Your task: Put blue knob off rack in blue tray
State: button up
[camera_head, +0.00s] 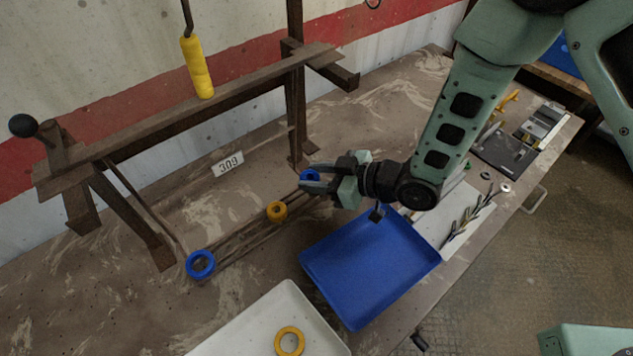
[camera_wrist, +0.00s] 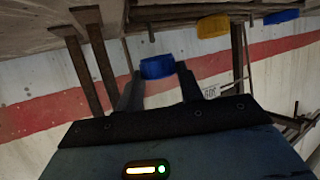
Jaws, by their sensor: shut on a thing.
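My gripper (camera_head: 313,186) is shut on a blue ring-shaped knob (camera_head: 310,174) at the right end of a low rail rack (camera_head: 240,235) on the table. The held knob (camera_wrist: 157,67) also shows between the fingertips in the wrist view. I cannot tell whether it is clear of its peg. A yellow knob (camera_head: 277,210) sits mid-rack, and another blue knob (camera_head: 201,264) is at the left end. Both also show in the wrist view, yellow (camera_wrist: 213,26) and blue (camera_wrist: 281,16). The blue tray (camera_head: 365,268) lies in front of the gripper, empty.
A white tray (camera_head: 250,325) with a yellow ring (camera_head: 289,341) stands at the front. A rusty metal frame (camera_head: 180,118) with a yellow handle (camera_head: 197,68) rises behind the rack. Tools lie on a white sheet (camera_head: 440,212) at the right. The blue tray's interior is clear.

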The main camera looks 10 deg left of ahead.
jog(key=shift+f+p, duration=0.35)
jog(key=shift+f, duration=1.1)
jog(key=shift+f, duration=0.1)
jog(key=shift+f+b, duration=0.15)
jog(key=shift+b, duration=0.15)
jog(key=o, duration=1)
jog(key=shift+p, duration=0.35)
jog(key=shift+d, duration=0.3)
jog(key=r+b+v, duration=0.1)
jog(key=b+v, duration=0.5)
jog(key=v, duration=1)
jog(key=shift+w+d+r, duration=0.2)
jog(key=shift+w+r, duration=0.1)
